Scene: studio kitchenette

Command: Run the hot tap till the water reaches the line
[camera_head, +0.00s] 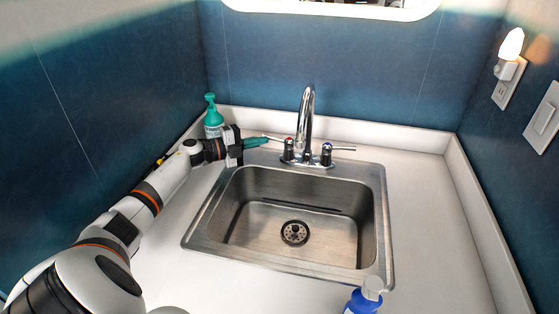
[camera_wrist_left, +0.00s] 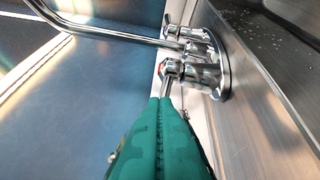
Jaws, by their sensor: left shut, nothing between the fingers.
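The chrome tap (camera_head: 307,112) stands behind the steel sink (camera_head: 193,235), and no water shows from its spout. The hot handle (camera_head: 289,150) has a red mark and its lever points left. The cold handle (camera_head: 326,155) has a blue mark and its lever points right. The basin looks empty, with the drain (camera_head: 294,233) bare; a dark line (camera_head: 300,207) runs along its back wall. My left gripper (camera_head: 266,141) is shut and empty at the hot lever's end. In the left wrist view its green fingers (camera_wrist_left: 160,104) meet or overlap the lever (camera_wrist_left: 167,86); contact is unclear.
A green pump bottle (camera_head: 211,112) stands behind my left gripper, by the back left corner. A blue bottle with a white pump (camera_head: 362,302) stands at the sink's front right. The counter right of the sink (camera_head: 430,220) is clear.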

